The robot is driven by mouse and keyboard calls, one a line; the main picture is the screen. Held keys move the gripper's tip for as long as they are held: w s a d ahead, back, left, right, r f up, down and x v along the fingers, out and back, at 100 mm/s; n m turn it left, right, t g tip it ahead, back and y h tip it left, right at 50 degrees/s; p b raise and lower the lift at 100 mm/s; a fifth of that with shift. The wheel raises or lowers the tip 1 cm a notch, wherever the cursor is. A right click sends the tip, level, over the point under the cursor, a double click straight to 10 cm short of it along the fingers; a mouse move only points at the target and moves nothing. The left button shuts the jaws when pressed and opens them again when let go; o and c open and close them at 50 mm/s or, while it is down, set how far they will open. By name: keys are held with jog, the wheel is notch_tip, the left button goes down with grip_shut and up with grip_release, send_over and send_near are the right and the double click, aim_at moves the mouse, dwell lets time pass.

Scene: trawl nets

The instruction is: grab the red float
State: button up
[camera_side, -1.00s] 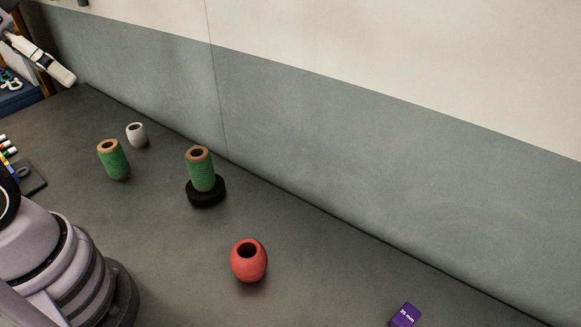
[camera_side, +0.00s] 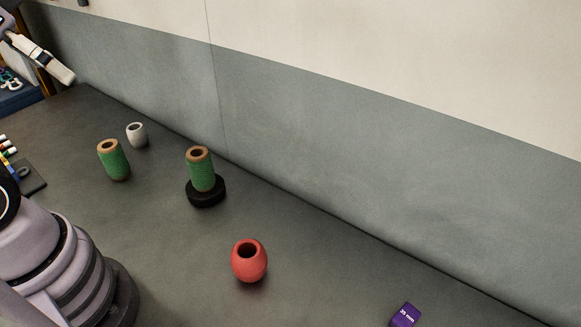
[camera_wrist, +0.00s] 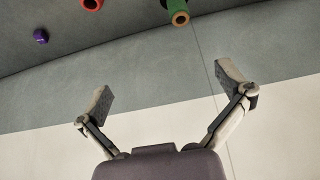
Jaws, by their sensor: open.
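The red float (camera_side: 249,262) is a rounded barrel shape with a dark hole in its top. It stands upright on the grey table in the side view, in the lower middle. In the wrist view the red float (camera_wrist: 92,4) is partly cut off by the top edge. My gripper (camera_wrist: 166,82) is open and empty in the wrist view, its two fingers spread wide. The float is outside the fingers, well apart from them.
A green spool (camera_side: 203,172) stands on a black ring (camera_side: 206,192) behind the float. Another green spool (camera_side: 114,161) and a white float (camera_side: 137,135) stand farther back left. A purple block (camera_side: 405,316) lies front right. A grey and cream wall (camera_side: 400,150) bounds the table.

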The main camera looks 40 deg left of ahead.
jog(key=w+d+f+m+g, duration=0.2)
jog(key=w+d+f, duration=0.25)
jog(key=w, duration=0.35)
jog(key=m+g, duration=0.3)
jog(key=m, duration=0.2)
send_over(250, 241)
notch_tip(250, 241, down, 20)
jog(key=shift+g, duration=0.3)
jog(key=f, duration=0.6)
jog(key=s+d+f, duration=0.1)
jog(key=f, duration=0.7)
jog(key=shift+s+f, duration=0.3)
jog(key=shift+f, duration=0.05)
jog(key=c, duration=1.1)
jog(key=shift+c, duration=0.2)
